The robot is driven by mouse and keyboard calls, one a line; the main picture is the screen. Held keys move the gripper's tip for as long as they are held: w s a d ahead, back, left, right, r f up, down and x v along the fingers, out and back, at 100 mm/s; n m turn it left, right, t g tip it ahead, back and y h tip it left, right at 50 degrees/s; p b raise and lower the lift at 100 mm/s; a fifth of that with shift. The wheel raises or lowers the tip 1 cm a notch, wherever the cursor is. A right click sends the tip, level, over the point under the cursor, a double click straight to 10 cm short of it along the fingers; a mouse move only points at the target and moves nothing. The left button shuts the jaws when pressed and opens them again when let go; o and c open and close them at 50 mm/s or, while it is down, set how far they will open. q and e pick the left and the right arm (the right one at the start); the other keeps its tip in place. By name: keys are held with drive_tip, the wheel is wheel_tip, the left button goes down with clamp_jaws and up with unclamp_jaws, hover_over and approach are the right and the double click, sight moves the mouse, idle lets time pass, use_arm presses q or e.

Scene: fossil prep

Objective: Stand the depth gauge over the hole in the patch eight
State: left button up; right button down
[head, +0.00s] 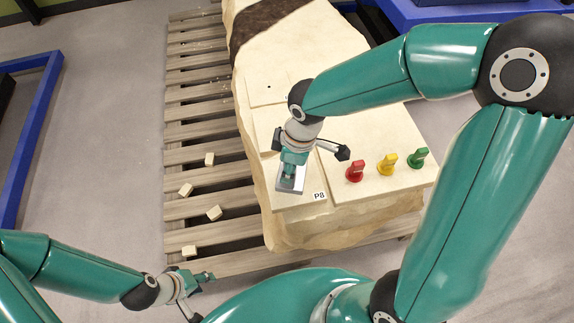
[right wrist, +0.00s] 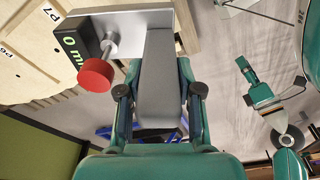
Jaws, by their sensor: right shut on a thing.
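My right gripper (head: 293,162) is shut on the depth gauge (head: 290,182), above the patch marked P8 (head: 300,203) at the near end of the pale stone block. My left gripper (head: 203,292) is open and empty, low at the left, away from the block.
Red (head: 355,170), yellow (head: 388,163) and green (head: 418,157) pegs stand on the slab to the right. The block (head: 300,232) rests on a slatted pallet (head: 195,128). Several small pale cubes (head: 214,212) lie on the pallet's left side. A blue frame (head: 38,130) stands at far left.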

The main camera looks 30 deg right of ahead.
drive_tip(key=shift+f+b, duration=2.35)
drive_tip(key=shift+f, duration=0.7)
drive_tip(key=shift+f+b, duration=0.4)
drive_tip(key=c, duration=0.7)
unclamp_jaws()
drive_tip(key=shift+s, duration=0.1)
